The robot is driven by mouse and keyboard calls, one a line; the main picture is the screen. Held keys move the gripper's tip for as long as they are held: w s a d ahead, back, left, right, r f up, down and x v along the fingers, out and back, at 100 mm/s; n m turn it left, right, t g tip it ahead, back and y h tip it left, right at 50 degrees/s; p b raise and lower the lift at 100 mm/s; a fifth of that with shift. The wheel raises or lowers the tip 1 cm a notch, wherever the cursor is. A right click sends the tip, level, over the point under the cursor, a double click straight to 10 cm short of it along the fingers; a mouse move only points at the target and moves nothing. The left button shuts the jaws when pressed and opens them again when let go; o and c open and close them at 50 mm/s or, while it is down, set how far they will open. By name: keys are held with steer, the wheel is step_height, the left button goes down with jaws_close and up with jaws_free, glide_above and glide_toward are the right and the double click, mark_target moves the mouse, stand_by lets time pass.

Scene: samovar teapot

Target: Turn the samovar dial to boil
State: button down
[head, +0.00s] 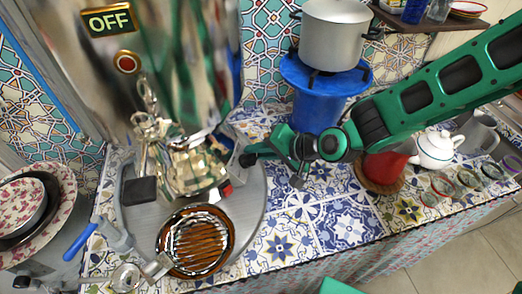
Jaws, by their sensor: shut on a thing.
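The brass samovar (195,165) stands on a round grey tray (255,200) at the left of the counter, with its shiny tall body rising toward the camera. My gripper (246,158) reaches in from the right, its dark fingertips at the lower right side of the samovar. It is shut on what appears to be the dial, which the fingers largely hide. The dial's setting cannot be read there. A sign reading OFF (110,20) shows at the upper left, above a round red light (127,62).
A grey pot (335,35) sits on a blue stand (318,100) behind my arm. A brown ridged dish (196,240) lies in front of the samovar. A white teapot (437,148), a red vessel (388,165) and several small glasses stand right. Tiled counter is clear at front centre.

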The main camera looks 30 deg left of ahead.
steer(key=shift+s+d+f, duration=0.2)
steer(key=shift+f, duration=0.05)
steer(key=c, duration=1.8)
jaws_free()
steer(key=shift+a+r, duration=0.1)
steer(key=shift+w, duration=0.1)
steer(key=v, duration=1)
steer(key=shift+d+r, duration=0.25)
steer(key=shift+r, duration=0.05)
steer(key=shift+o, duration=0.7)
